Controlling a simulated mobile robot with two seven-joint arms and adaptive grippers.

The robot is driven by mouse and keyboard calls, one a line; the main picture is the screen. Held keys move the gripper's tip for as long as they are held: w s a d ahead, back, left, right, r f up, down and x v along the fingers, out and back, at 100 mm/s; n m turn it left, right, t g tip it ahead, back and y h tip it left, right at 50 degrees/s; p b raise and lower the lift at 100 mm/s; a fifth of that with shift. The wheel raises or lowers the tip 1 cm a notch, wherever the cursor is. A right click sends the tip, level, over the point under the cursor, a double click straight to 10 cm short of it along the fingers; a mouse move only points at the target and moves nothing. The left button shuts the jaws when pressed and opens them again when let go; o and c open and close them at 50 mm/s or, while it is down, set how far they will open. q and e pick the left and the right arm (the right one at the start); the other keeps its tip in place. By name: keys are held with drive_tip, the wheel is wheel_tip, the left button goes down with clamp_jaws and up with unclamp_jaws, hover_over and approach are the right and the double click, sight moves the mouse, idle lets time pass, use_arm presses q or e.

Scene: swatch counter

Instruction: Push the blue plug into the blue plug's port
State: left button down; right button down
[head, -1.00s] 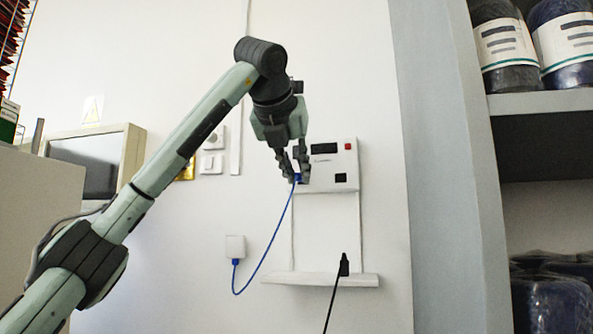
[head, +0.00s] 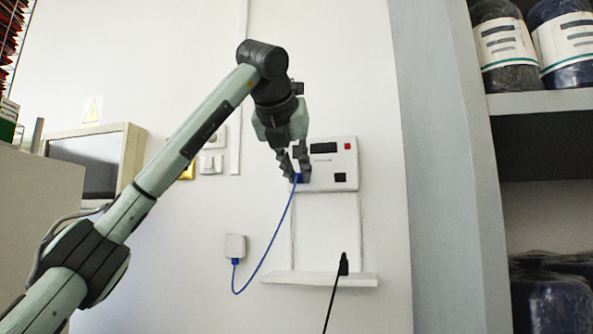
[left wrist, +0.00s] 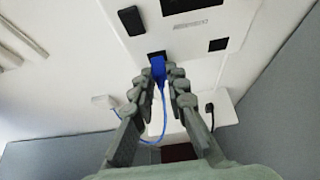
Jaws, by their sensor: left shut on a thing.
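The blue plug (head: 299,178) is held between the fingertips of my left gripper (head: 300,172), at the lower left of the white wall panel (head: 325,183). In the left wrist view my left gripper (left wrist: 165,80) is shut on the blue plug (left wrist: 158,68). The plug's front end meets a dark port (left wrist: 156,54) in the panel, whose upper part shows above the plug. I cannot tell how far in the plug is. In the head view the gripper hides this port. A blue cord (head: 270,252) hangs from the plug. My right gripper is not in view.
A second dark port (head: 340,177) and a red button (head: 347,146) are on the panel. Below, a black plug (head: 344,266) stands on a small white ledge (head: 310,279). The cord runs to a white wall box (head: 235,246). Shelving (head: 540,104) stands at the right.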

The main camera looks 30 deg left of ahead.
use_arm(q)
drive_tip(key=shift+w, duration=0.2)
drive_tip(key=c, duration=1.4)
unclamp_jaws()
drive_tip(key=shift+c, duration=0.2)
drive_tip(key=shift+s, duration=0.1)
drive_tip(key=v, duration=1.2)
